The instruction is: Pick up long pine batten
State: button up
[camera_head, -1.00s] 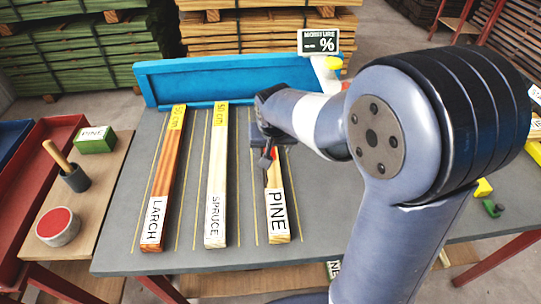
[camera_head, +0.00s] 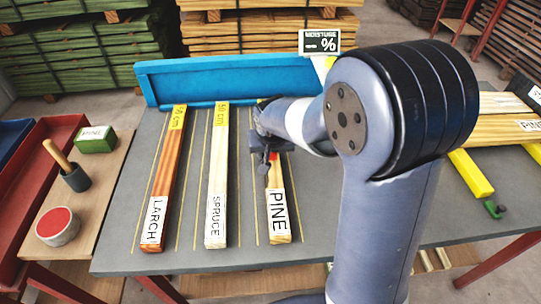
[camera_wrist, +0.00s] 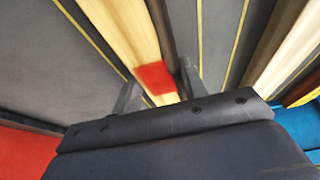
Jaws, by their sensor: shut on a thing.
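The long pine batten (camera_head: 278,217) lies on the grey bench, the rightmost of three labelled battens, with a white PINE label at its near end. My gripper (camera_head: 268,168) is over its middle, beside a red mark. In the wrist view the pale batten (camera_wrist: 122,25) with its red mark (camera_wrist: 156,78) runs between the two fingers of my gripper (camera_wrist: 152,92), which are shut on it. My arm hides much of the batten's far part in the head view. It appears to rest on or very near the bench.
The spruce batten (camera_head: 217,180) and larch batten (camera_head: 163,185) lie to the left, roughly parallel. A blue fence (camera_head: 220,80) runs along the bench's back. More timber on yellow supports (camera_head: 470,174) is at the right. A side table at the left holds a green block (camera_head: 96,141) and a red-topped tin (camera_head: 57,227).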

jog(key=c, duration=0.5)
